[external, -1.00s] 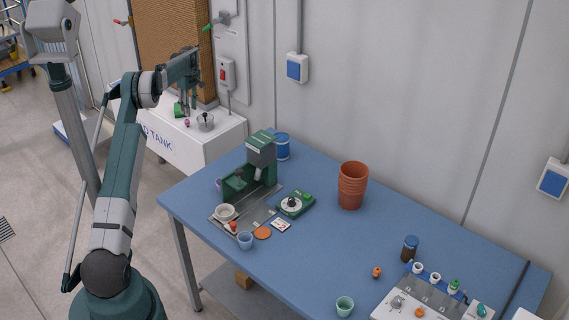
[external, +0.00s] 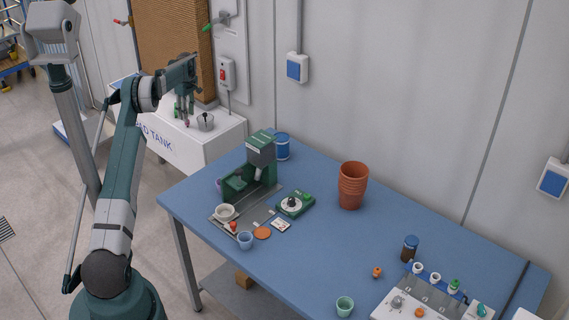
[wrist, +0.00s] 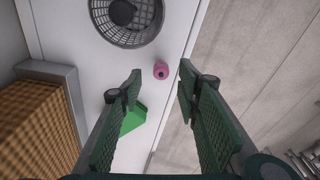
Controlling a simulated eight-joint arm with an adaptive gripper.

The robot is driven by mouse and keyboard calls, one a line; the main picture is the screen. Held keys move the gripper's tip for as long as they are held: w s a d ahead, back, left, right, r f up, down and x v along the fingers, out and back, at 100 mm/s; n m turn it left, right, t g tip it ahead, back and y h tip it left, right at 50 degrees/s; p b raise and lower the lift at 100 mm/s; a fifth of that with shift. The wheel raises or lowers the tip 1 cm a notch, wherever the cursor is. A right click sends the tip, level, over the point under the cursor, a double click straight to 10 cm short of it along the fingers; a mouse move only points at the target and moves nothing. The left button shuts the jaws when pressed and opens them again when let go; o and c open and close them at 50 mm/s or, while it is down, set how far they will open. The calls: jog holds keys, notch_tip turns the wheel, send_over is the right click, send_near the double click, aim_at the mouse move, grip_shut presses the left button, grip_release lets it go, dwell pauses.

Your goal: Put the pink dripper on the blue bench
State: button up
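The pink dripper (wrist: 161,71) stands on the white tank top near its edge. It is small in the external view (external: 187,124), just under my gripper (external: 185,113). In the wrist view my gripper (wrist: 161,80) is open, with the dripper showing between its fingertips and nothing held. I cannot tell the exact gap between fingertips and dripper. The blue bench (external: 320,245) stands to the right of the tank in the external view.
A mesh basket (wrist: 127,14) and a green piece (wrist: 133,119) are near the dripper on the white tank (external: 170,145). The bench holds a green machine (external: 260,150), stacked terracotta pots (external: 352,187), a green scale (external: 295,204) and small cups. Its middle has clear room.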

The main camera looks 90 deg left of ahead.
jog(key=shift+s+a+f+b, duration=0.1)
jog(key=shift+f+b, duration=0.05)
jog(key=shift+f, duration=0.7)
jog(key=shift+s+f+b, duration=0.15)
jog(key=shift+f+b, duration=0.05)
jog(key=shift+f, duration=0.7)
jog(key=shift+s+a+f+b, duration=0.1)
jog(key=shift+f+b, duration=0.05)
jog(key=shift+f, duration=0.7)
jog(key=shift+d, duration=0.1)
jog(key=c, duration=0.8)
